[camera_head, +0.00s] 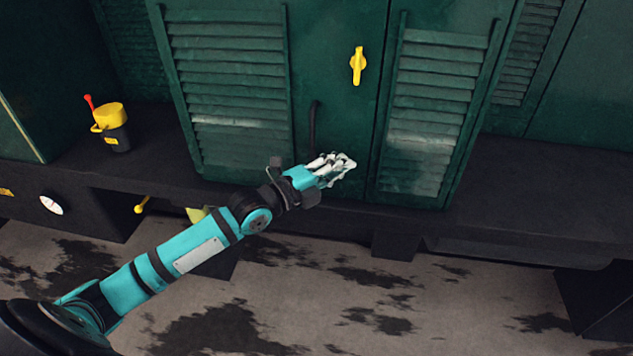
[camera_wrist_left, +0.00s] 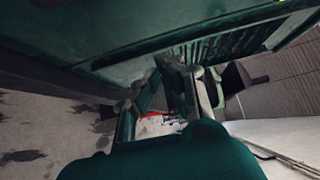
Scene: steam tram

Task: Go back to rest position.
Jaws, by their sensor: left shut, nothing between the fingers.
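My left arm comes in from the lower left in the head view. Its gripper (camera_head: 335,166) is shut and empty, in front of the lower part of a green louvred cabinet (camera_head: 340,120). In the left wrist view the gripper fingers (camera_wrist_left: 165,88) show close to a green panel; whether they touch it cannot be told. The cabinet doors look shut, with a yellow latch (camera_head: 358,66) standing upright and a dark curved handle (camera_head: 313,128) just above the gripper. My right gripper is not in view.
A dark ledge (camera_head: 540,195) runs under the cabinet. A black and yellow can (camera_head: 112,128) with a red-tipped stick stands on it at left. The stained floor (camera_head: 300,290) in front is open.

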